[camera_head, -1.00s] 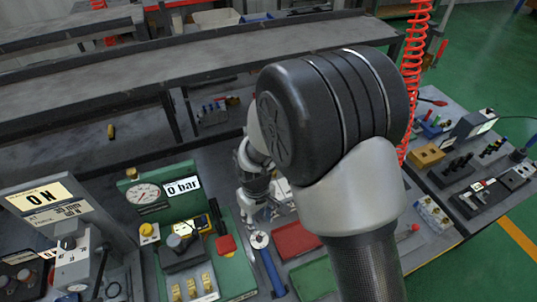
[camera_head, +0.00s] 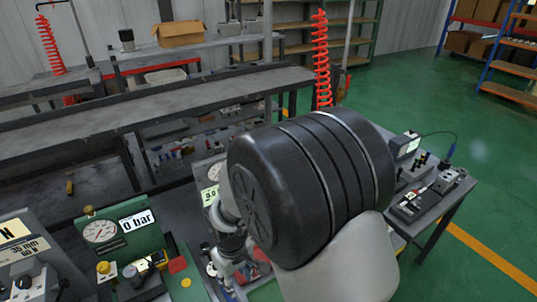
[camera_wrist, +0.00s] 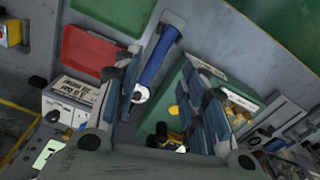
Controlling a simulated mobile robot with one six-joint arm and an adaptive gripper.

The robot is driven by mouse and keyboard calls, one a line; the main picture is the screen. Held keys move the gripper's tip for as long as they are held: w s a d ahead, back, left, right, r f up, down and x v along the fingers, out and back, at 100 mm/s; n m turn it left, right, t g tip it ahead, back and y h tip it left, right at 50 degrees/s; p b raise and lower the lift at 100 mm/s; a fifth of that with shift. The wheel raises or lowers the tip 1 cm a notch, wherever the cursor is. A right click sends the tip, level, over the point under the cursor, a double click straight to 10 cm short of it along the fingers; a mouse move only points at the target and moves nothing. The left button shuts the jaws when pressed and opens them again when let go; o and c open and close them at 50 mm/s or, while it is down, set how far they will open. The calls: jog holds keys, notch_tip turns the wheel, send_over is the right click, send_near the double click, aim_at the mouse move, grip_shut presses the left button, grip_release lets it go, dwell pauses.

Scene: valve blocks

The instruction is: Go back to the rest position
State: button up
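My arm's large black joint (camera_head: 310,180) fills the middle of the head view. My gripper (camera_head: 232,250) shows small and partly hidden behind the arm, above the cluttered bench. In the wrist view my gripper (camera_wrist: 163,72) has its two fingers well apart, with nothing held between them. A blue-handled tool (camera_wrist: 157,58) with a white ring end lies on the bench, seen beyond and between the fingers. A green fixture board (camera_wrist: 170,105) is partly covered by the right finger.
A green gauge panel (camera_head: 110,228) with a "0 bar" sign (camera_head: 136,220) stands left of the arm. A red tray (camera_wrist: 88,48) and a white labelled box (camera_wrist: 70,100) lie left of the fingers. A small side bench (camera_head: 435,200) stands right. Green floor (camera_head: 440,120) is open beyond it.

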jog(key=s+d+r+m+t+b, duration=0.25)
jog(key=d+r+m, duration=0.25)
jog(key=d+r, duration=0.8)
jog(key=s+d+r+m+t+b, duration=0.1)
jog(key=s+d+r+m+b, duration=0.2)
jog(key=s+d, duration=0.5)
jog(key=s+r+m, duration=0.1)
jog(key=s, duration=0.2)
jog(key=shift+s+d+r+t, duration=0.35)
jog(key=shift+s+r, duration=0.05)
